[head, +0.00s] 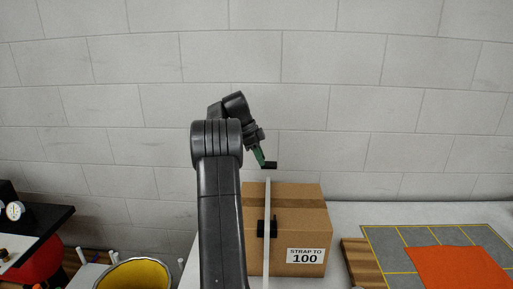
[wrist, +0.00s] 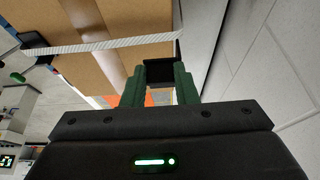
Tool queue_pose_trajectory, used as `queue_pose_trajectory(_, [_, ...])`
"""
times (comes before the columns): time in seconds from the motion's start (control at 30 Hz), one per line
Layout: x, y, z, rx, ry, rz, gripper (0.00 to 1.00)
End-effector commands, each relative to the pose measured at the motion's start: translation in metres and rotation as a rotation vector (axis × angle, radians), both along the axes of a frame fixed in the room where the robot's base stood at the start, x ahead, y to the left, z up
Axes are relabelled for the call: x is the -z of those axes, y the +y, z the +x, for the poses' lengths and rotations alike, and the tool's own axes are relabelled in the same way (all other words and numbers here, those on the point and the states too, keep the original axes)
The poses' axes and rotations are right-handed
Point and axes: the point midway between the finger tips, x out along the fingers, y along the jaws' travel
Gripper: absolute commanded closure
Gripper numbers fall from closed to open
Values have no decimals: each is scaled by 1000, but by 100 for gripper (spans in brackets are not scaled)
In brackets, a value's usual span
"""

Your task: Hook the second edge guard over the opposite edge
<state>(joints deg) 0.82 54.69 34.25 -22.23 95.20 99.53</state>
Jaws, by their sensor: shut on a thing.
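My gripper (head: 262,157), with green fingers, is shut on a black edge guard (head: 270,165) above the back of the cardboard box (head: 299,220). In the wrist view the guard (wrist: 159,70) sits between the green fingertips, close to the box (wrist: 136,67). A white strap (head: 267,200) runs over the box top and down its front. It also crosses the wrist view (wrist: 105,45). A black fitting (head: 267,228) is on the strap at the box front; I cannot tell whether it is the other guard.
The box stands on a white table. To its right are a wooden board (head: 357,262) and a grey yellow-lined mat (head: 392,238) with an orange sheet (head: 459,268). A yellow-lined bin (head: 136,274) is at lower left. A block wall (head: 380,110) stands behind.

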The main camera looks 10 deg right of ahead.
Motion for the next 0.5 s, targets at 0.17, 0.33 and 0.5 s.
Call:
queue_pose_trajectory(0.17, [1,0,0,0,0,0,95])
queue_pose_trajectory(0.33, [9,0,0,0,2,-1,95])
queue_pose_trajectory(0.5, [22,0,-1,0,2,0,95])
